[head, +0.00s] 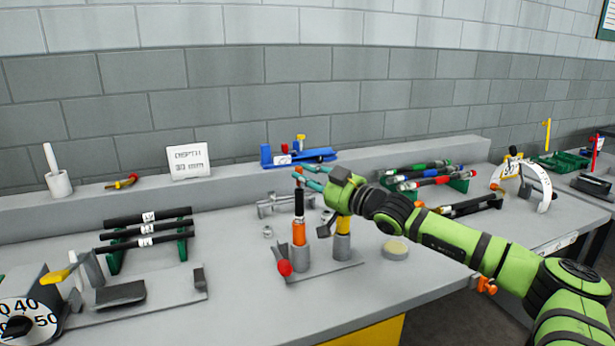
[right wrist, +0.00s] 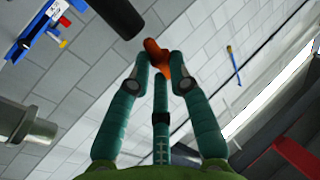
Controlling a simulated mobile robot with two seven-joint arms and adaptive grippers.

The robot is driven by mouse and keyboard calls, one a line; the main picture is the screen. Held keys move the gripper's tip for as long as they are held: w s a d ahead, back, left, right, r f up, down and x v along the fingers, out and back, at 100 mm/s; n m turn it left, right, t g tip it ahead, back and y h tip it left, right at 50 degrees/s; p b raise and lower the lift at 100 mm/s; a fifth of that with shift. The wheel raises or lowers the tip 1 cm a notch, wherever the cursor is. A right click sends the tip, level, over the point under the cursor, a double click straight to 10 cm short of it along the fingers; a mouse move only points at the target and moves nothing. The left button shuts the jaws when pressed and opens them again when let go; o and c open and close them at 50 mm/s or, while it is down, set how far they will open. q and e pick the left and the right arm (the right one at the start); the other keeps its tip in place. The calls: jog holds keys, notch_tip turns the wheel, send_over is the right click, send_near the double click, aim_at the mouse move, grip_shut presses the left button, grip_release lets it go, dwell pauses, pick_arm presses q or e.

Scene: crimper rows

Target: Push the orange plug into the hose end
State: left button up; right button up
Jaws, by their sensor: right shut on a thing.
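My right gripper (head: 301,174) reaches in from the right with teal fingers, above the bench fixture. It is shut on a small orange plug, seen in the right wrist view (right wrist: 178,62) between the fingertips, with part of it sticking out beyond them. In the head view the plug is a tiny orange-red spot, partly hidden by the fingers. A black hose end (head: 299,203) stands upright in an orange-banded holder, just below the fingertips. In the right wrist view a dark cylinder, apparently the hose (right wrist: 113,18), is apart from the plug. My left gripper is not in view.
The fixture's base plate (head: 325,270) also bears a yellow-banded post (head: 342,240) and a red knob (head: 284,267). A round disc (head: 395,250) lies to its right. Racks of black hoses (head: 145,230) and coloured hoses (head: 425,176) stand either side. The front bench strip is clear.

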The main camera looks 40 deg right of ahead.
jog(key=shift+n+b, duration=0.3)
jog(key=shift+b, duration=0.05)
dwell(0.3)
jog(key=shift+b, duration=0.35)
dwell(1.2)
jog(key=shift+f+b, duration=1.15)
jog(key=shift+f, duration=0.1)
jog(key=shift+s+d+f+b, duration=0.15)
jog(key=shift+d+f+b, duration=0.2)
jog(key=shift+f, duration=0.1)
jog(key=shift+c, duration=0.2)
jog(key=shift+a+r+p, duration=0.2)
jog(key=shift+r+p, duration=0.35)
jog(key=shift+r, duration=0.05)
jog(key=shift+a+r+p, duration=0.15)
jog(key=shift+r+p, duration=0.35)
jog(key=shift+r, duration=0.05)
jog(key=shift+n+b, duration=0.45)
jog(key=shift+n, duration=0.05)
jog(key=shift+f, duration=0.25)
dwell(0.4)
